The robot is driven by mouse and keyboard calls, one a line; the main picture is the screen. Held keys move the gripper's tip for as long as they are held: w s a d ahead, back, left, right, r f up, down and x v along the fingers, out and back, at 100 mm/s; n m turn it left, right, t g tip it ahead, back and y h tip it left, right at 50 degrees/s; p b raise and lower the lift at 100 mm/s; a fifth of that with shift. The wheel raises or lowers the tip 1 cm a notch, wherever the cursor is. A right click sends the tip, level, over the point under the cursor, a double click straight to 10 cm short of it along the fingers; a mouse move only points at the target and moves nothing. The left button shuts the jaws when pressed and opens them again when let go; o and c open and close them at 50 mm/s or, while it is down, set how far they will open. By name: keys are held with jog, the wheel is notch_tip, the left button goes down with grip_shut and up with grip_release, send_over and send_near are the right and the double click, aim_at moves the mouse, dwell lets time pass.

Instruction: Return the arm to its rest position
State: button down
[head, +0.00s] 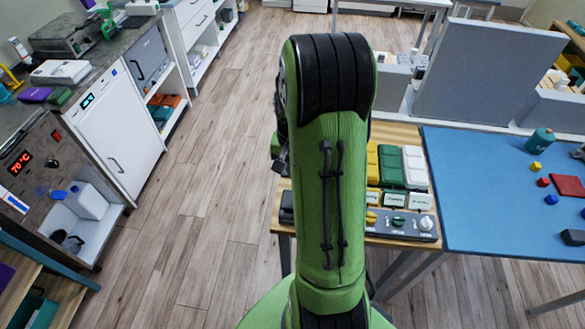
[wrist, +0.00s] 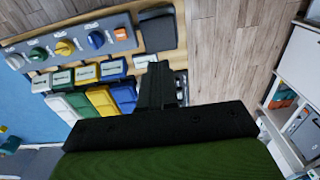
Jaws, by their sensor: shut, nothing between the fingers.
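My green and black arm (head: 335,185) stands up in the middle of the head view, raised in front of the wooden table. It hides part of that table. My gripper (wrist: 160,68) shows in the wrist view as dark fingers close together, with nothing held. In the head view the gripper is mostly hidden behind the arm.
The wooden table (head: 400,133) bears yellow, green and white bins and a grey knob panel (head: 402,226). A blue table (head: 480,222) with small blocks is at right. A white cabinet (head: 115,125) and counter stand at left. Wooden floor (head: 205,170) between is clear.

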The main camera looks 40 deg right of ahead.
dwell(0.4)
jog(key=a+r+n+t, duration=0.1)
jog(key=a+r+n, duration=0.1)
jog(key=a+r, duration=0.35)
jog(key=s+a+r+n+t, duration=0.4)
jog(key=s+a+r+n, duration=0.4)
jog(key=s+a+r, duration=0.3)
jog(key=s+a, duration=0.1)
jog(key=a, duration=0.3)
jog(key=shift+d+r, duration=0.1)
jog(key=shift+s+d, duration=0.1)
